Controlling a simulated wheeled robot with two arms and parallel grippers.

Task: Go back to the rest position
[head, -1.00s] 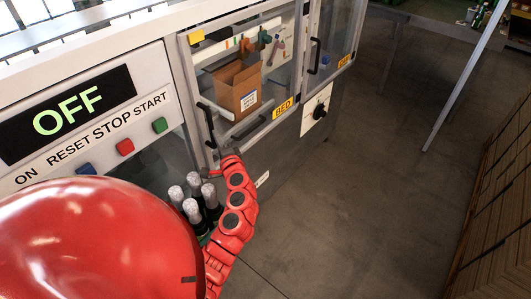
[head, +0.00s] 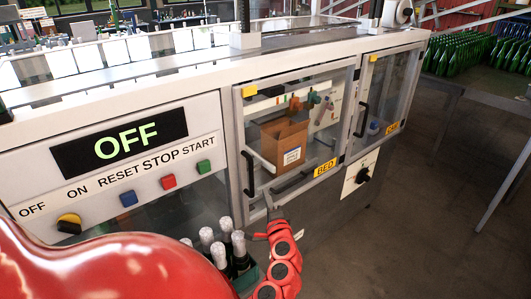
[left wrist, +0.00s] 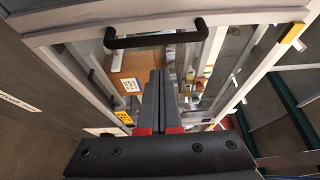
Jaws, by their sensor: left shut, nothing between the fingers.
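My left gripper (head: 268,197) is at the end of my red arm, in front of the machine's lower middle, by the bottom edge of the glass door marked BED. In the left wrist view its two dark fingers (left wrist: 159,80) are together with nothing between them. They point toward the glazed front, where a black handle (left wrist: 155,37) shows. No gap between the fingers and the machine can be judged surely. My right gripper is not in view.
The machine's panel (head: 120,142) reads OFF. Behind the glass is a cardboard box (head: 284,143). Several silver-topped bottles (head: 224,237) stand in a green crate close beside my left arm. Open floor (head: 420,220) lies to the right; a table of green bottles (head: 475,100) stands beyond.

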